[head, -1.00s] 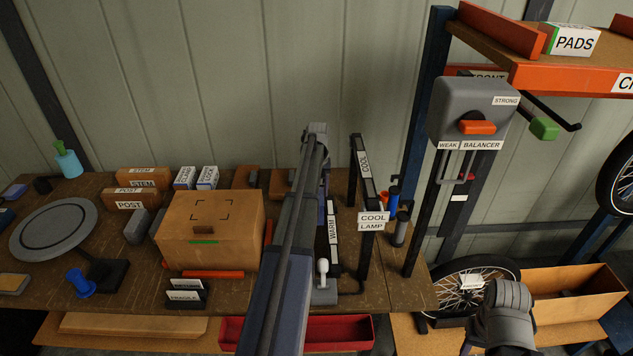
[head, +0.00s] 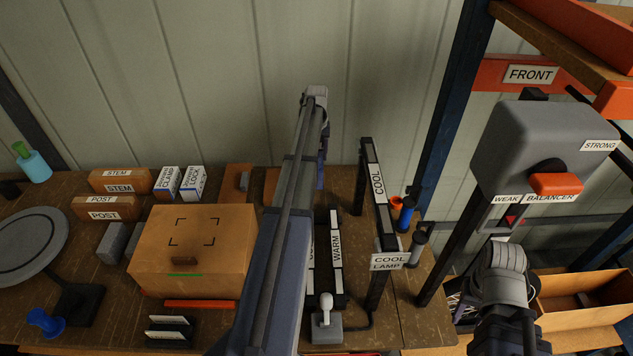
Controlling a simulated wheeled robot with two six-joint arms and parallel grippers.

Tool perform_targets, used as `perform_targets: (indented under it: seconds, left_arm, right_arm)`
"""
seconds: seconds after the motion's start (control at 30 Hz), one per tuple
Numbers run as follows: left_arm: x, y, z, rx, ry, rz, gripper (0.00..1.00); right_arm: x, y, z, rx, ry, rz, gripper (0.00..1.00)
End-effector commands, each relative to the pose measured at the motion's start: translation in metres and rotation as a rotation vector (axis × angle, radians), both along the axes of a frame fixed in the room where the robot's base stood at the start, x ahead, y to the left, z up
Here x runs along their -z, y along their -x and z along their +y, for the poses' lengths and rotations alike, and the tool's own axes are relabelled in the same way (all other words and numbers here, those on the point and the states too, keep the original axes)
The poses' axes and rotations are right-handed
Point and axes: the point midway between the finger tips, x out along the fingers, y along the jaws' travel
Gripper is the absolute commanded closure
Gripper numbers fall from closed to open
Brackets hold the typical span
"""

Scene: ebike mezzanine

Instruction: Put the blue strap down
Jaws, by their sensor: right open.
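I cannot make out a blue strap for certain in the head view. My right gripper (head: 500,272) is at the lower right, in front of the balancer post and below the grey balancer head (head: 545,150). It is open, and no strap shows in it; its fingertips are hard to make out from above. My left arm rises through the middle over the bench, and its gripper is hidden.
The wooden bench (head: 420,318) holds a cardboard box (head: 192,250), a round grey plate (head: 25,240), a lamp frame (head: 376,190) and a blue cylinder (head: 405,214). A shelf with an orange edge (head: 530,75) overhangs at right. An open box (head: 585,305) stands below.

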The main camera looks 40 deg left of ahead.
Motion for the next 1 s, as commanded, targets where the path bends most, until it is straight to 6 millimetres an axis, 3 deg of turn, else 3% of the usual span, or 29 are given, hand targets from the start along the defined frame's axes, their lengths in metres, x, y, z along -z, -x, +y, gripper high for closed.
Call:
perform_targets:
  seconds: [0.27, 0.7, 1.0]
  left_arm:
    - [0.006, 0.0, 0.0, 0.0, 0.0, 0.0, 1.0]
    - [0.063, 0.0, 0.0, 0.0, 0.0, 0.0, 1.0]
    - [0.069, 0.0, 0.0, 0.0, 0.0, 0.0, 1.0]
  right_arm:
    - [0.006, 0.0, 0.0, 0.0, 0.0, 0.0, 0.5]
    - [0.063, 0.0, 0.0, 0.0, 0.0, 0.0, 0.5]
    - [0.069, 0.0, 0.0, 0.001, 0.0, 0.0, 0.5]
